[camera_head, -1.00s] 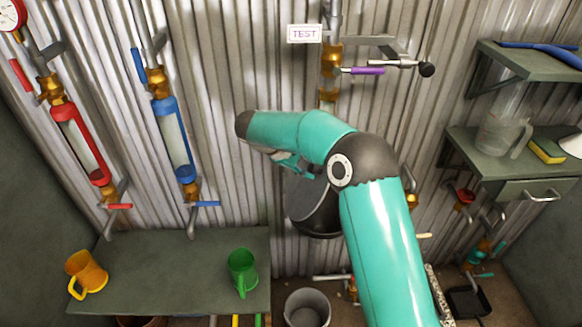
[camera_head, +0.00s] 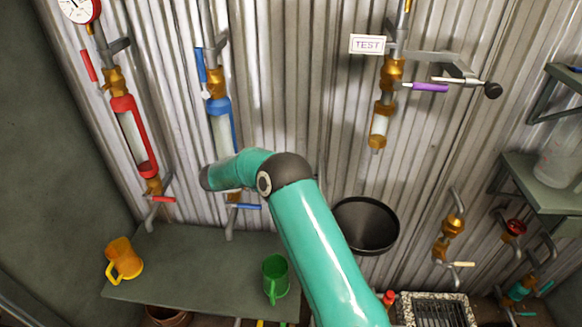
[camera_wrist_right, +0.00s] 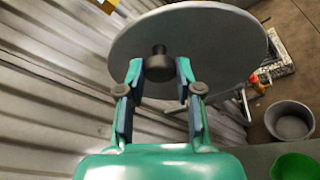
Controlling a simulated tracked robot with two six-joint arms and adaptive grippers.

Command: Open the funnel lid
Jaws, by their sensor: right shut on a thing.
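The black funnel (camera_head: 366,226) stands against the corrugated wall in the head view, right of my arm. Its dark inside shows, with no lid over it. The round grey lid (camera_wrist_right: 215,45) fills the top of the right wrist view. My right gripper (camera_wrist_right: 159,72) is closed around the lid's dark knob (camera_wrist_right: 158,62), with a finger on each side. The lid is held off the funnel. In the head view my right arm crosses the middle and hides its gripper and the lid. My left gripper is in neither view.
A green mug (camera_head: 275,277) and an orange mug (camera_head: 123,260) stand on the grey bench (camera_head: 190,265). Red (camera_head: 135,135) and blue (camera_head: 222,130) tube fittings line the wall near my arm. A grey bucket (camera_wrist_right: 289,121) stands on the floor.

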